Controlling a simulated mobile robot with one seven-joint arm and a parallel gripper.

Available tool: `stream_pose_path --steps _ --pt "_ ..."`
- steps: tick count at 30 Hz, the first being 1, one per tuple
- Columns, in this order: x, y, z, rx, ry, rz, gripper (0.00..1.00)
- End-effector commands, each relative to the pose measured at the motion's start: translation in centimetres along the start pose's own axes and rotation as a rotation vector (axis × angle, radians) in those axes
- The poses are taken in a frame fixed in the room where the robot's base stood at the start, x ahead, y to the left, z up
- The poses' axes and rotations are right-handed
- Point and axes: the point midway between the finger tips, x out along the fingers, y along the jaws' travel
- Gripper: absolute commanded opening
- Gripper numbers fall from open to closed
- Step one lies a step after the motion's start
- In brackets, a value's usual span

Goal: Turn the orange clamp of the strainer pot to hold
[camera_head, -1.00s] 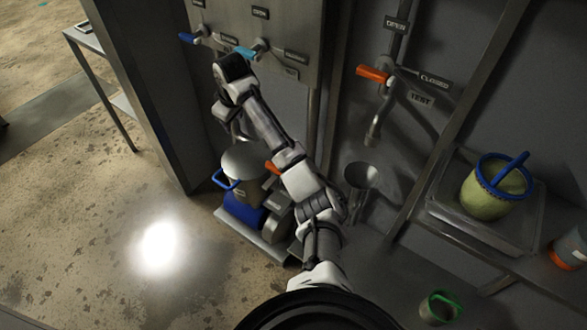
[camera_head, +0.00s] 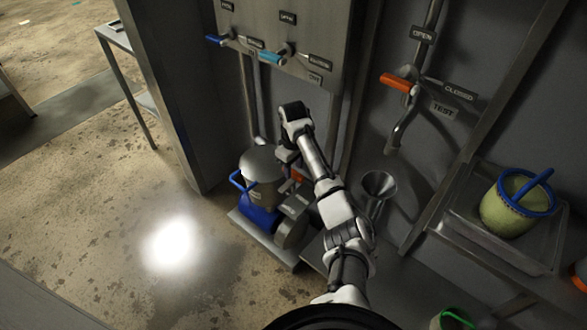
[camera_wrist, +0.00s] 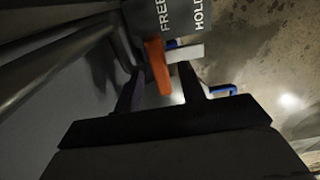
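The strainer pot (camera_head: 262,166) has a domed grey lid, a blue handle and a blue lower part, and stands low by the wall in the head view. Its orange clamp (camera_head: 297,176) shows partly behind my arm. In the wrist view the orange clamp (camera_wrist: 157,66) lies by a grey plate marked FREE and HOLD (camera_wrist: 172,16), nearer the FREE label. My gripper (camera_wrist: 161,78) is open, with one finger on each side of the clamp, which appears nearer the left finger. Contact cannot be told. In the head view my gripper (camera_head: 287,158) is beside the pot.
A panel with blue (camera_head: 216,40) and cyan (camera_head: 271,58) levers is above the pot. An orange lever (camera_head: 396,82) on a pipe and a funnel (camera_head: 379,185) are to the right. A green pot with a blue rim (camera_head: 518,203) stands on a tray. The floor at left is clear.

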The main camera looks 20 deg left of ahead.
Motion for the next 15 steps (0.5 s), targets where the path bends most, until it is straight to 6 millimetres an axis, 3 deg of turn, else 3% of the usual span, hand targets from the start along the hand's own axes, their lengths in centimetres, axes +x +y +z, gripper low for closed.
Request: stream_pose_path --steps 6,15 --pt "1.6 0.0 0.0 0.0 0.001 0.002 0.4" --pt "1.7 0.0 0.0 0.0 0.001 0.002 0.37"
